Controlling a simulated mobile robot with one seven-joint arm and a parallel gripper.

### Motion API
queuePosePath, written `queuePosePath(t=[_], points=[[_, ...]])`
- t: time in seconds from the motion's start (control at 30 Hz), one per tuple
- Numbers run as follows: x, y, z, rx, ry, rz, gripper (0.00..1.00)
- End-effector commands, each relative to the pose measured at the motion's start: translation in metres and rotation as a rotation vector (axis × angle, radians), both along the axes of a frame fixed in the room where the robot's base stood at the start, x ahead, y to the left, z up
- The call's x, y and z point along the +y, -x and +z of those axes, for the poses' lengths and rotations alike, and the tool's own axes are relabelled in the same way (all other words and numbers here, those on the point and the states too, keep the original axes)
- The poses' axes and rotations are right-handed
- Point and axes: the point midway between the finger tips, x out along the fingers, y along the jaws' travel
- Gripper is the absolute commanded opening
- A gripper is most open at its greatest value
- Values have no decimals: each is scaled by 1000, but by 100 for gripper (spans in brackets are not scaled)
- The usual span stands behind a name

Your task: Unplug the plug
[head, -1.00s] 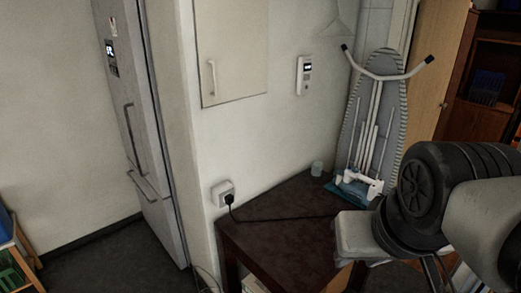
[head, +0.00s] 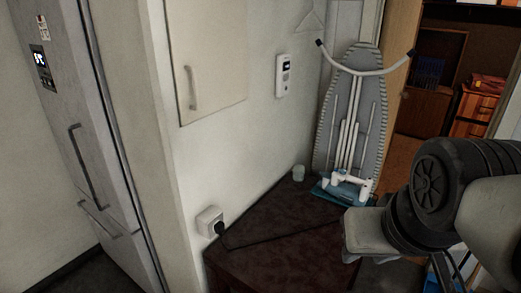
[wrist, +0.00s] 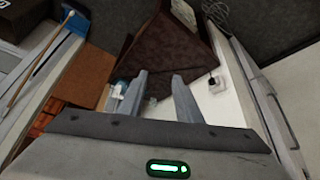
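A black plug (head: 219,228) sits in a white wall socket (head: 208,219) just above the dark table's left back edge. Its black cord (head: 285,236) runs right across the tabletop. In the wrist view the socket (wrist: 218,86) shows small, right of the fingers, with the dark plug (wrist: 211,80) at its edge. My gripper (wrist: 160,75) is open, with two grey fingers apart and nothing between them. It is well away from the plug. In the head view my arm is at the right, and the fingers cannot be made out.
The dark table (head: 275,262) stands against the wall below the socket. A tall fridge (head: 75,150) stands at the left.

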Motion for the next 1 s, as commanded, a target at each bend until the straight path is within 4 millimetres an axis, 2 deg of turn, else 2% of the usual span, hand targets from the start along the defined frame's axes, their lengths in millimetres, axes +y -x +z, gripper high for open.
queuePosePath(t=[0.3,0.33,0.43,0.53,0.67,0.77,0.9,1.0], points=[[0,0,0,0,0,0,31],[0,0,0,0,0,0,33],[3,-1,-4,9,-12,-4,50],[16,-8,-21,58,-70,-19,52],[58,-29,-62,195,-244,-73,52],[103,-53,-101,337,-435,-144,52],[167,-94,-150,540,-725,-274,52],[207,-129,-184,682,-939,-388,52]])
